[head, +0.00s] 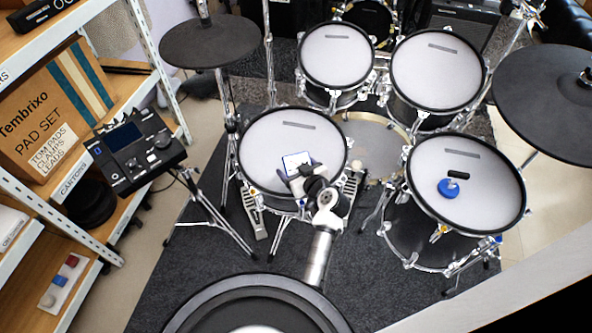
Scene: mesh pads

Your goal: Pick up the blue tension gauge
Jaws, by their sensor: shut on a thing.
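A round blue gauge (449,189) lies on the white mesh pad (490,205) at the right in the head view. A small black bar (458,174) on a pale stem sits at its upper edge. My gripper (299,170) is over the front middle pad (264,146), well to the left of the blue gauge and apart from it. It is shut on a small white card-like thing (294,160) with blue marks. My fingers hide part of this thing, and I cannot tell whether it touches the pad.
More mesh pads (337,55) and black cymbals (208,42) stand around. A dark round pad (258,305) is at the front. A drum module (133,147) and shelves with a cardboard box (58,115) are at the left. Chrome stands crowd the dark carpet (190,265).

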